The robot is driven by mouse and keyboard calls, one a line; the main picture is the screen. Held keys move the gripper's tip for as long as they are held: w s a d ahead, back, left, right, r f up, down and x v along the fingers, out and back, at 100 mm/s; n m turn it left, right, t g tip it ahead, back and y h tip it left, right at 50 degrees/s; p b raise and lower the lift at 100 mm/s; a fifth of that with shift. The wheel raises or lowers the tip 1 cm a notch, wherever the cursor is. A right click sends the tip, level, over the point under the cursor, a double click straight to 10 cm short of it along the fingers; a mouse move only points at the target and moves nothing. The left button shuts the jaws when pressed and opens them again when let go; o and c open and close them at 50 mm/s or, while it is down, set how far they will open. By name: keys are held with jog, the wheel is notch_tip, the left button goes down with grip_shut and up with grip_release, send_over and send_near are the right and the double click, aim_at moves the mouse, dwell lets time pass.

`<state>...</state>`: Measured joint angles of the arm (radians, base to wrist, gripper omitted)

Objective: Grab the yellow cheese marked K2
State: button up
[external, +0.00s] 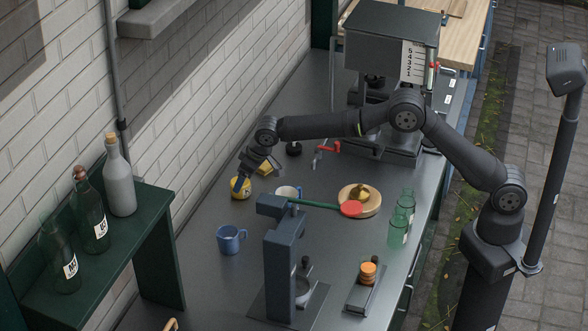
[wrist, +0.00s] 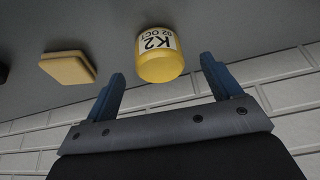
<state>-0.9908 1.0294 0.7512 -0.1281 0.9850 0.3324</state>
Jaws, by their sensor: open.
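The yellow cheese marked K2 (wrist: 160,66) is a short yellow cylinder with a white label reading "K2 02 OCT" in the wrist view. It lies ahead of and between the fingertips of my gripper (wrist: 162,68), which is open and empty. In the external view the yellow cheese (external: 241,188) sits on the grey counter near the brick wall, with my gripper (external: 242,180) right at it. Whether the fingers touch it I cannot tell.
A pale yellow block (wrist: 68,67) lies beside the cheese. A blue mug (external: 231,239), a white mug (external: 288,192) and a dark blue press (external: 280,262) stand nearby. A wooden board (external: 372,208) and green bottles (external: 398,228) are to the right. The brick wall (external: 205,110) is close.

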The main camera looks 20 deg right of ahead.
aim_at(245, 192)
jog(key=x, duration=0.5)
jog(key=shift+w+r, duration=0.15)
jog(key=shift+w, duration=0.15)
jog(key=c, duration=1.2)
jog(key=shift+o, duration=0.2)
jog(key=shift+a, duration=0.1)
